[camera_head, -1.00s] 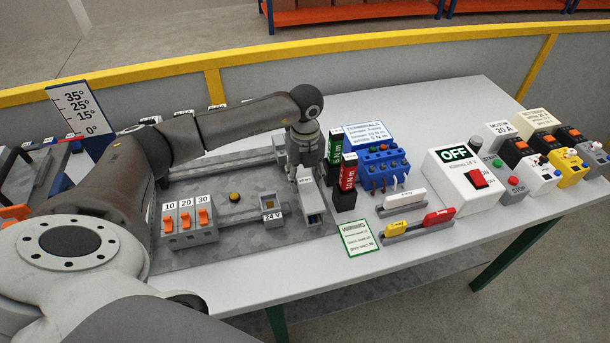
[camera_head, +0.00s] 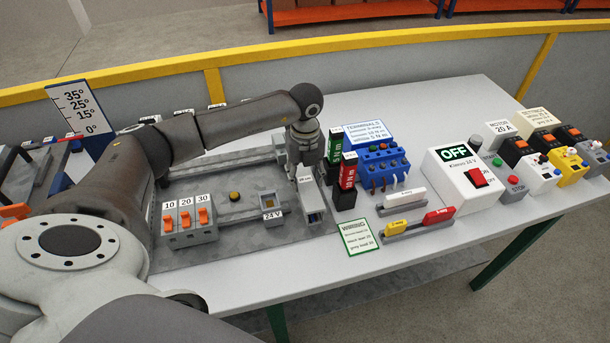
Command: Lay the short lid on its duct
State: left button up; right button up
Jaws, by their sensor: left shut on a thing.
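My left gripper (camera_head: 299,172) points down over the panel's right end. It is shut on a small light-grey piece, which looks like the short lid (camera_head: 305,183). A short, upright-walled grey duct (camera_head: 314,215) stands directly under and in front of the fingers. The lid is at the duct's top, toward its far end. The fingers hide part of both, and I cannot tell whether the lid touches the duct or is seated. My right gripper is not in view.
A 24 V socket (camera_head: 272,212) and orange-switch breakers (camera_head: 188,223) are to the left. Bare tabletop (camera_head: 285,275) lies in front.

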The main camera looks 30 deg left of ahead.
pick_arm(q)
jog(key=shift+f, duration=0.25)
dwell(0.5)
dwell(0.4)
jog(key=o, duration=1.1)
notch_tip(320, 180, up, 12)
dwell(0.4)
